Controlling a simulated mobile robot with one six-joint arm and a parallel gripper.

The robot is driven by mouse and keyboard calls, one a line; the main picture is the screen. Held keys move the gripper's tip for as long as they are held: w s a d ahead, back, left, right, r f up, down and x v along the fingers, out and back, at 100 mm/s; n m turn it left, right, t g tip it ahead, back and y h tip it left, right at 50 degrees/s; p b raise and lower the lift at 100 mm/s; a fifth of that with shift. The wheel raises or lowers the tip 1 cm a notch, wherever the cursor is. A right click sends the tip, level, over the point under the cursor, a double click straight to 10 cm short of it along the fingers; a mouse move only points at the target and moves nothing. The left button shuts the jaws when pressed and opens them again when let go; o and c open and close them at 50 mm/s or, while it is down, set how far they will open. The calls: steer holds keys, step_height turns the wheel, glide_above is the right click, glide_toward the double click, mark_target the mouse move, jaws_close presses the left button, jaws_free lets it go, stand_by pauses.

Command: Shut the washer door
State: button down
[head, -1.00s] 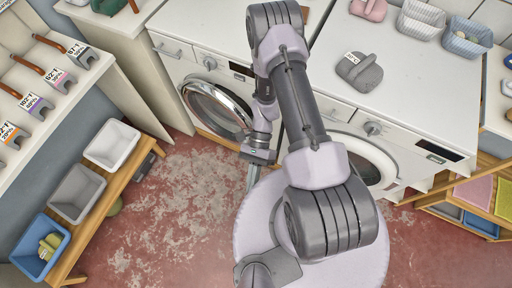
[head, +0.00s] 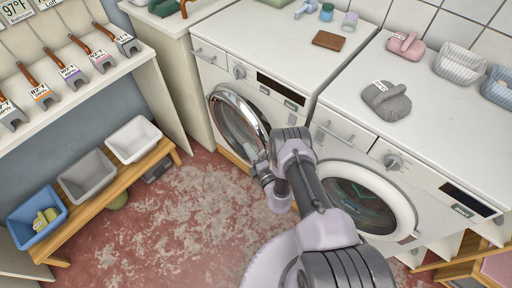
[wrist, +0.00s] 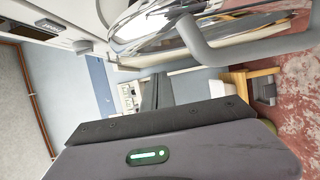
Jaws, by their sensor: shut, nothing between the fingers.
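The left washer (head: 222,82) is white, and its round chrome-rimmed door (head: 214,100) faces the floor area in the head view. The door appears to stand ajar, tilted away from the front panel; the exact gap is unclear. In the wrist view the shiny chrome rim (wrist: 150,22) is close, at the top. My gripper (head: 258,168) is low in front of the door, near its lower right rim. I cannot tell whether they touch. In the wrist view my gripper (wrist: 157,90) has its dark fingers together with nothing between them. My arm hides part of the washer's lower right front.
A second machine with a white-ringed door (head: 408,208) stands at right, beside my arm. A wooden bench (head: 120,190) with bins is at left. A grey curved bar (wrist: 245,48) crosses the wrist view near the chrome rim. The red floor (head: 185,220) between is clear.

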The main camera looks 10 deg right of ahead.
steer(key=shift+w+d+b, duration=0.2)
steer(key=shift+w+d, duration=0.3)
steer(key=shift+d, duration=0.4)
steer(key=shift+w+d+b, duration=0.15)
steer(key=shift+w+d, duration=0.35)
steer(key=shift+d, duration=0.35)
